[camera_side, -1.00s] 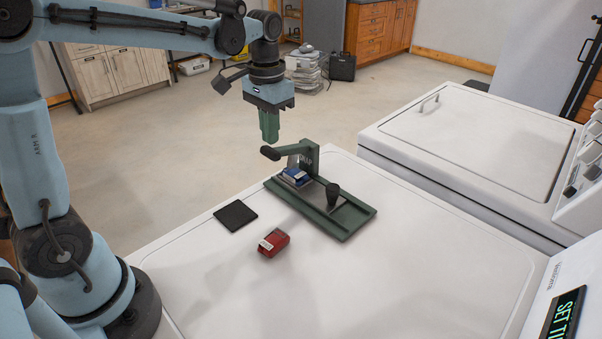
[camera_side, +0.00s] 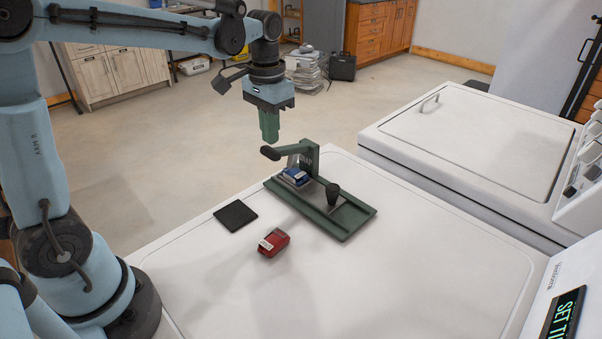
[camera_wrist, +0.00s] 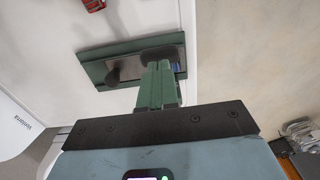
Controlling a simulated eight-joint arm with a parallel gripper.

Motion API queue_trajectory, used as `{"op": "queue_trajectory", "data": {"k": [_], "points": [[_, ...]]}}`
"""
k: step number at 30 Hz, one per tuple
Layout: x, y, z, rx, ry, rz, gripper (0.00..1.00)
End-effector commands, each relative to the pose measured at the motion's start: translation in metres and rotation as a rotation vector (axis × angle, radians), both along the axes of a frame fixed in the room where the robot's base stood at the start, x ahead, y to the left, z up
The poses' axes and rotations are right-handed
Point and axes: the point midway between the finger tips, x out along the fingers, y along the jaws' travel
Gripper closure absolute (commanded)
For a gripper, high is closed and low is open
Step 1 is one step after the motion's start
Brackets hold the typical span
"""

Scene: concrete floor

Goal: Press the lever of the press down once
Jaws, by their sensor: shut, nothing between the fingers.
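The press is a green base (camera_side: 345,226) with an upright post, standing on the white machine top. Its lever (camera_side: 271,153) sticks out to the left from the post, with a dark rounded end, and is raised. A blue block (camera_side: 295,176) sits in the press below the lever. My gripper (camera_side: 270,139) is shut and empty, pointing down just above the lever's dark end; I cannot tell whether they touch. In the wrist view the green fingers (camera_wrist: 157,72) are together and partly hide the lever (camera_wrist: 160,54) and the press base (camera_wrist: 95,72).
A red block (camera_side: 273,242) lies on the white top (camera_side: 400,285) in front of the press. A black square pad (camera_side: 235,215) lies to the left. A dark cone-shaped knob (camera_side: 332,193) stands on the press base. A second white machine (camera_side: 470,145) stands behind right.

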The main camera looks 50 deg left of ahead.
Motion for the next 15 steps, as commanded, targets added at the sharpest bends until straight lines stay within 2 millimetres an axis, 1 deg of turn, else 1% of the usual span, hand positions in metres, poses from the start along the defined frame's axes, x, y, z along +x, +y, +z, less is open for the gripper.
{"op": "queue_trajectory", "data": {"k": [15], "points": [[0.0, 0.0, -0.012, 0.0, 0.0, 0.0, 1.0]]}}
